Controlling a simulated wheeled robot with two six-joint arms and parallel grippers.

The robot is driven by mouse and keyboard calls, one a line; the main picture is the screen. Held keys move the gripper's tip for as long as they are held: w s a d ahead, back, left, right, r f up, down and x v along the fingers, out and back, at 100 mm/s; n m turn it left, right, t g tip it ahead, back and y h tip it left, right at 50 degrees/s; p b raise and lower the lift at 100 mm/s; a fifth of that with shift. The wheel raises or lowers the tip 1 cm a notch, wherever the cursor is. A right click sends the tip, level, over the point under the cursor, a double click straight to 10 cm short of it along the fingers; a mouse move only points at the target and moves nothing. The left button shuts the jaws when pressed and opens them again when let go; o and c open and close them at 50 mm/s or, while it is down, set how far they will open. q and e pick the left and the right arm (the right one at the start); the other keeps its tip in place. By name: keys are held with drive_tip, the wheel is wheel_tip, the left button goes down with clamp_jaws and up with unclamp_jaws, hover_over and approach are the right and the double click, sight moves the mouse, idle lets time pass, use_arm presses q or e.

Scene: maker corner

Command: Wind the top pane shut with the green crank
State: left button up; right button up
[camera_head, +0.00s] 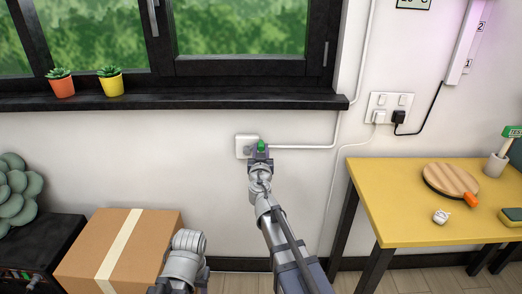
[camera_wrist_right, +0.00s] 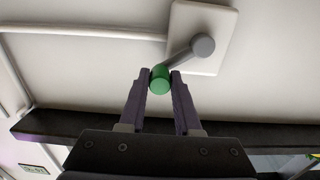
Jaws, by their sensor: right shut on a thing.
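The crank sits on a white wall plate (camera_head: 240,147) below the window sill. Its green knob (camera_head: 261,145) shows at the tips of my right gripper (camera_head: 261,152). In the right wrist view, the two fingers of my right gripper (camera_wrist_right: 160,84) are closed on the green knob (camera_wrist_right: 160,79). A grey arm joins the knob to the grey hub (camera_wrist_right: 203,46) on the white plate (camera_wrist_right: 218,22). Only the lower part of the window (camera_head: 240,28) shows, so the top pane's position cannot be told. A link of my left arm shows low in the head view, its gripper out of sight.
An orange pot (camera_head: 62,87) and a yellow pot (camera_head: 110,86) stand on the dark sill (camera_head: 200,103). A cardboard box (camera_head: 85,250) is at lower left. A yellow table (camera_head: 400,200) stands at right. A white conduit (camera_head: 305,147) runs right from the plate.

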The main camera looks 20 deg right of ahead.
clamp_jaws()
idle(0.8)
drive_tip(key=shift+r, duration=0.1)
drive_tip(key=shift+w+a+r+n+p, duration=0.1)
drive_tip(key=shift+a+r+n+p, duration=0.35)
drive_tip(key=shift+n, duration=0.55)
drive_tip(key=w+a+n, duration=0.2)
drive_tip(key=a+n, duration=0.6)
drive_tip(key=n, duration=0.9)
drive_tip(key=shift+w+a, duration=0.2)
